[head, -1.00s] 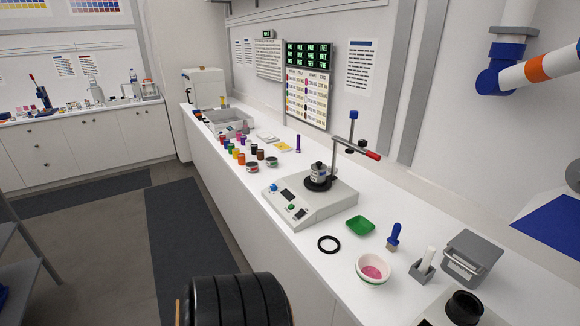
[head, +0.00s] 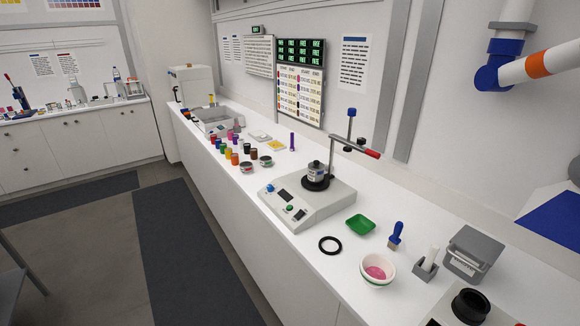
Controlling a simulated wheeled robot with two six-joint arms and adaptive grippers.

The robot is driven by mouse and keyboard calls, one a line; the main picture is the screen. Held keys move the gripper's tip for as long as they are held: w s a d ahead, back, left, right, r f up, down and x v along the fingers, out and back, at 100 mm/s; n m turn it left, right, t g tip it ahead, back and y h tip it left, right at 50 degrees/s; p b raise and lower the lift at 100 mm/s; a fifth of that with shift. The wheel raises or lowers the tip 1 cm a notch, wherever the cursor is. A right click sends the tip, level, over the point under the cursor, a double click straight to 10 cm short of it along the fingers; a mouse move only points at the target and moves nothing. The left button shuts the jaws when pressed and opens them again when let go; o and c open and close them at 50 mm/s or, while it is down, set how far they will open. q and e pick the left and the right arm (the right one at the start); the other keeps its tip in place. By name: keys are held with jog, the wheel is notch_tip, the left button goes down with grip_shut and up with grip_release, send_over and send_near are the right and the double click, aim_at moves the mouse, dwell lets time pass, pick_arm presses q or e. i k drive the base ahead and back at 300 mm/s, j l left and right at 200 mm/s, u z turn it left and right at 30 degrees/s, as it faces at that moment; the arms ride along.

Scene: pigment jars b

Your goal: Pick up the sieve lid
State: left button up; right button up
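No part of either gripper shows in the head view. I cannot tell for sure which thing is the sieve lid. A flat black ring (head: 330,245) lies on the white counter in front of the grey stirrer device. A round black piece (head: 469,305) sits on a pale device at the bottom right, partly cut off by the frame edge. Both stand apart from other loose things.
The white counter (head: 315,270) holds a stirrer device (head: 290,214) with a jar, a green tray (head: 360,224), a blue-handled brush (head: 396,234), a bowl of pink powder (head: 377,271), a grey holder (head: 426,266) and a grey box (head: 470,253). Several pigment jars stand farther back.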

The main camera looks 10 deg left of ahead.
aim_at(317, 165)
jog(key=i+j+z, duration=0.1)
jog(key=i+j, duration=0.15)
jog(key=i+j+z, duration=0.1)
jog(key=j, duration=0.4)
jog(key=i+j+z, duration=0.1)
jog(key=i+j, duration=0.25)
jog(key=i+j+z, duration=0.1)
jog(key=j, duration=0.35)
jog(key=i+j+z, duration=0.1)
jog(key=i+j, duration=0.2)
jog(key=i+j+z, duration=0.1)
jog(key=j, duration=0.45)
jog(key=i+j+z, duration=0.1)
jog(key=j, duration=0.35)
jog(key=i+j, duration=0.25)
jog(key=j, duration=0.2)
jog(key=z, duration=0.05)
